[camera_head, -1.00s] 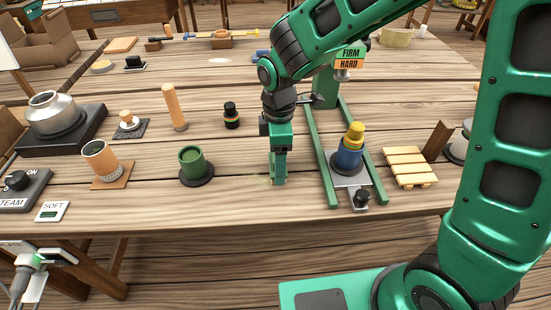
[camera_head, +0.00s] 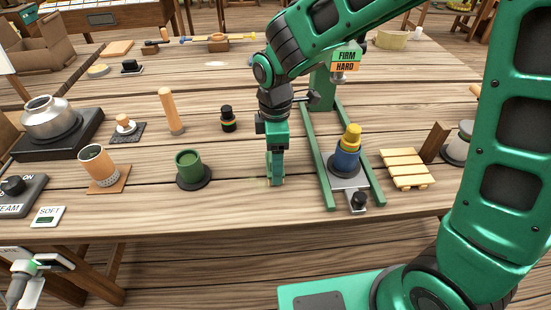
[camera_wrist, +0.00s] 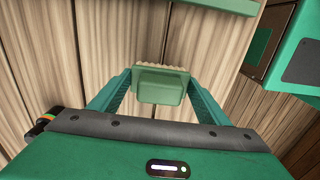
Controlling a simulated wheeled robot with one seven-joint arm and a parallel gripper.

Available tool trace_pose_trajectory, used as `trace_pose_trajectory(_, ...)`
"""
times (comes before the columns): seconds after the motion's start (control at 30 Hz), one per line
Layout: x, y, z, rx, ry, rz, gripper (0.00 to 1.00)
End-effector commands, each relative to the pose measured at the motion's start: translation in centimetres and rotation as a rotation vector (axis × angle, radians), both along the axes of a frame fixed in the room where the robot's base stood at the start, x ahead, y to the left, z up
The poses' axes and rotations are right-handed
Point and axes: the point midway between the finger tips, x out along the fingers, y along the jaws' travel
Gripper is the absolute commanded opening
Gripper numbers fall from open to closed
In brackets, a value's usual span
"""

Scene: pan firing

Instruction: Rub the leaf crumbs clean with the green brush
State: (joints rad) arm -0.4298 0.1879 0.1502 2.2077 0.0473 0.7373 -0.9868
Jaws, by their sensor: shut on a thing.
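My gripper (camera_head: 275,182) points down at the wooden table (camera_head: 245,205), between the green cup and the green press. In the wrist view its two fingers are shut on the green brush (camera_wrist: 160,88), a small green block with a pale bristle edge along its far side. The brush is at or just above the table top; whether the bristles touch cannot be told. In the head view the brush is mostly hidden by the fingers. A faint greenish patch, perhaps the leaf crumbs (camera_head: 259,182), shows on the wood just left of the gripper.
A green cup (camera_head: 189,168) on a dark disc stands to the left. A black jar (camera_head: 228,118) is behind it. The green press (camera_head: 322,150) with a blue and yellow piece (camera_head: 348,150) stands close on the right. A slatted wooden rack (camera_head: 407,168) lies farther right.

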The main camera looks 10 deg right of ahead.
Motion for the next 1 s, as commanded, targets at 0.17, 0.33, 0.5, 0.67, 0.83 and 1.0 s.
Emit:
trace_pose_trajectory(0.17, 0.0, 0.9, 0.0, 0.0, 0.0, 0.001, 0.52)
trace_pose_trajectory(0.33, 0.1, 1.8, 0.0, 0.001, -0.001, 0.002, 0.52)
trace_pose_trajectory(0.5, 0.1, 2.7, 0.0, 0.001, 0.0, 0.002, 0.52)
trace_pose_trajectory(0.67, 0.1, 3.5, 0.0, 0.0, 0.0, 0.001, 0.52)
trace_pose_trajectory(0.83, 0.1, 4.4, 0.0, 0.0, -0.001, 0.002, 0.52)
trace_pose_trajectory(1.0, 0.1, 5.2, 0.0, 0.0, 0.0, 0.001, 0.52)
